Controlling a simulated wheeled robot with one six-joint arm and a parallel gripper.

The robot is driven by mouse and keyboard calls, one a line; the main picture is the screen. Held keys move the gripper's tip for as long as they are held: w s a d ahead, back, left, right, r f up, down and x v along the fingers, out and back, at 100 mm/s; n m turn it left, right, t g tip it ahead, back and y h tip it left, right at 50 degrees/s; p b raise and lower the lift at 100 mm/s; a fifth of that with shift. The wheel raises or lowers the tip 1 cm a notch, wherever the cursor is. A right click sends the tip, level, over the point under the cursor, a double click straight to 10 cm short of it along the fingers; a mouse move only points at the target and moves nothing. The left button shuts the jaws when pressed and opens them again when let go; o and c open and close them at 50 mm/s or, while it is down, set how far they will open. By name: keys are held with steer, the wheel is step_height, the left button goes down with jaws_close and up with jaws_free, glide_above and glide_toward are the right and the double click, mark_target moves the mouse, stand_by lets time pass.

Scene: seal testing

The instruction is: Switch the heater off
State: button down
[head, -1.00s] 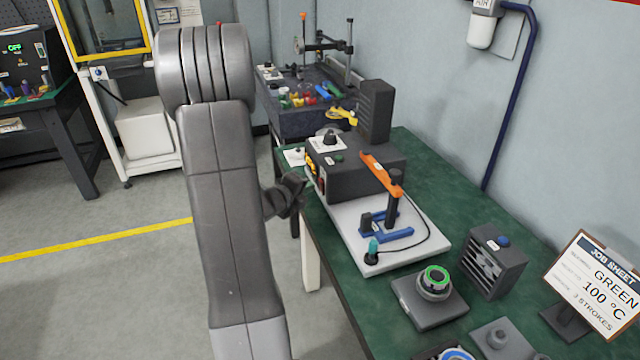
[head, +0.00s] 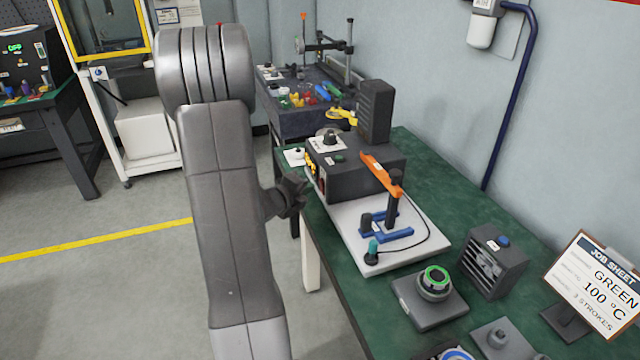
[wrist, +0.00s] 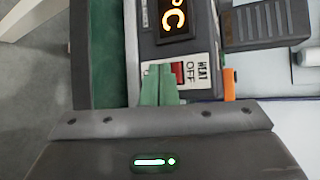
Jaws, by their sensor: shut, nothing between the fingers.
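The heater is a dark box (head: 368,178) on a white base plate on the green bench. In the wrist view its front panel (wrist: 147,50) shows a lit orange display (wrist: 174,18) ending in "C". Below the display is a red switch (wrist: 178,73), beside a white label reading HEAT and OFF (wrist: 197,72). My gripper (wrist: 160,72) has its green fingers shut and empty, with the tips right beside the red switch and partly covering it. I cannot tell whether they touch. In the head view my gripper (head: 292,193) is at the box's left side.
An orange-handled lever (head: 382,172) rises from the base plate (head: 385,258). A fan unit (head: 495,262), a green-ringed dial (head: 434,283) and a job sheet (head: 597,285) stand on the bench to the right. Open floor lies left of the bench.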

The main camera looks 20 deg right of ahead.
steer(key=shift+d, duration=0.15)
stand_by(0.5)
steer(key=shift+d, duration=0.25)
steer(key=shift+d+r+b, duration=0.1)
steer(key=shift+d+b, duration=0.2)
steer(key=shift+b, duration=0.05)
stand_by(0.6)
steer(key=shift+a, duration=0.1)
steer(key=shift+a, duration=0.65)
steer(key=a, duration=0.3)
steer(key=a+b, duration=0.1)
steer(key=a, duration=0.1)
steer(key=shift+s+f, duration=0.1)
steer(key=shift+f, duration=0.3)
steer(key=shift+d, duration=0.2)
